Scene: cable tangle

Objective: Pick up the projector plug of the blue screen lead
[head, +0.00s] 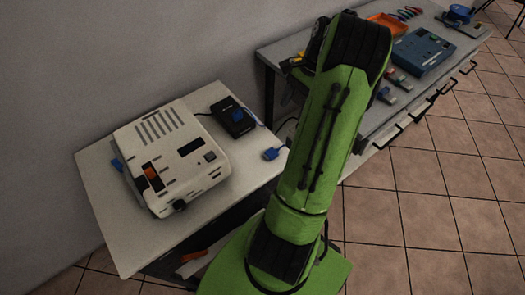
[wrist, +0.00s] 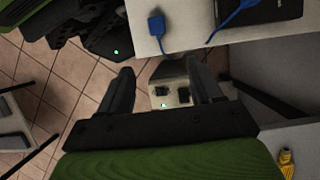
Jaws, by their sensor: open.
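A blue plug (head: 271,154) lies at the right edge of the white table in the head view, near the black box. It also shows in the wrist view, where the blue plug (wrist: 156,22) lies at the tabletop's edge. A blue lead (wrist: 232,18) runs over that edge to its right. Another blue connector (head: 238,114) sits on the black box. A blue piece (head: 117,164) shows at the projector's left side. My gripper (wrist: 163,78) is open and empty, apart from the plug; the plug is beyond the fingertips in the picture. Whether the plug is marked cannot be read.
The cream projector (head: 173,152) stands on the white table (head: 105,222). The black box (head: 232,118) is beside it. A grey bench (head: 392,122) with a blue device (head: 422,50) and an orange tray (head: 388,24) is behind my arm. A yellow connector (wrist: 286,160) shows low right.

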